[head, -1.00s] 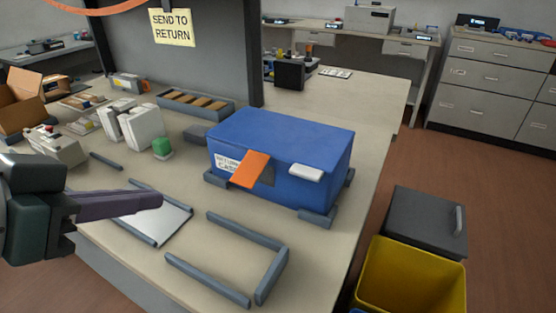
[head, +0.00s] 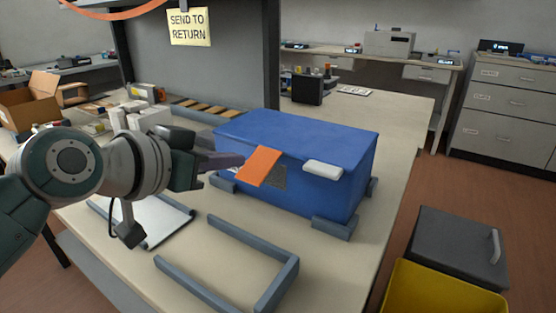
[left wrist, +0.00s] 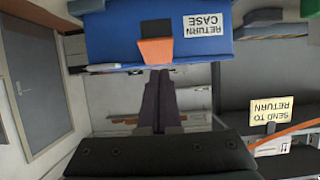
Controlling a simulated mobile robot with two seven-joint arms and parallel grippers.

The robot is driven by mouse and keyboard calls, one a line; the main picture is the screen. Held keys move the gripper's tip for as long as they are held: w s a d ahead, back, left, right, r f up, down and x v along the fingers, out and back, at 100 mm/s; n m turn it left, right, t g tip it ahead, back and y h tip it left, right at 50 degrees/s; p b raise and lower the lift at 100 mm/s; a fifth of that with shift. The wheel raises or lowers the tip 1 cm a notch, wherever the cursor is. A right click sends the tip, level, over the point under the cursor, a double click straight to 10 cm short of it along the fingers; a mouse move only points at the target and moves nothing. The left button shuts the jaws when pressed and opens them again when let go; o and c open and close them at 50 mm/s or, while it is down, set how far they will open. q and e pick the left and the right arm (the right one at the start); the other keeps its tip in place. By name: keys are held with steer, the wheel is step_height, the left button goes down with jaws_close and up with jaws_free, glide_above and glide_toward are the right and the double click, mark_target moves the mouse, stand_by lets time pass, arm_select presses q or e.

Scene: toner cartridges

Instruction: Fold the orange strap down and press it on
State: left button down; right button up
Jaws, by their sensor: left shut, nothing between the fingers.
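The blue return case (head: 310,145) stands on the bench; it also shows in the left wrist view (left wrist: 115,35). The orange strap (head: 259,166) hangs from the upper edge of its front and slants outward, away from the front face. A dark grey patch (head: 275,178) shows on the front beside it. My left gripper (head: 240,160) is shut and empty, its fingertips close to the strap's left side. In the left wrist view the dark fingers (left wrist: 160,80) point at the strap (left wrist: 156,50). I cannot tell whether they touch. My right gripper is not in view.
A white latch-like tab (head: 323,168) sticks out from the case front. Grey corner blocks (head: 335,228) surround the case base. A grey open frame (head: 210,290) lies on the bench in front. A yellow bin (head: 440,290) stands on the floor at right.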

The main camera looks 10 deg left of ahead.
mark_target(247, 178)
arm_select(q)
steer(key=shift+w+d+f+b, duration=0.1)
steer(key=shift+w+f+b, duration=0.15)
steer(key=shift+f, duration=0.6)
steer(key=shift+w+d+f+b, duration=0.15)
steer(key=shift+w+f, duration=0.1)
steer(key=shift+f, duration=0.55)
steer(key=shift+a, duration=0.1)
steer(key=shift+f+b, duration=0.35)
steer(key=shift+b, duration=0.3)
steer(key=f+t+b, duration=0.1)
steer(key=b, duration=0.2)
steer(key=shift+w+f+t+b, duration=0.1)
steer(key=shift+f+t+b, duration=0.25)
steer(key=shift+b, duration=0.5)
steer(key=shift+w+d+f+b, duration=0.15)
steer(key=shift+w+f+b, duration=0.15)
steer(key=shift+f+b, duration=0.4)
steer(key=shift+w+d+f+b, duration=0.1)
steer(key=shift+w+f+b, duration=0.2)
steer(key=shift+f+b, duration=0.4)
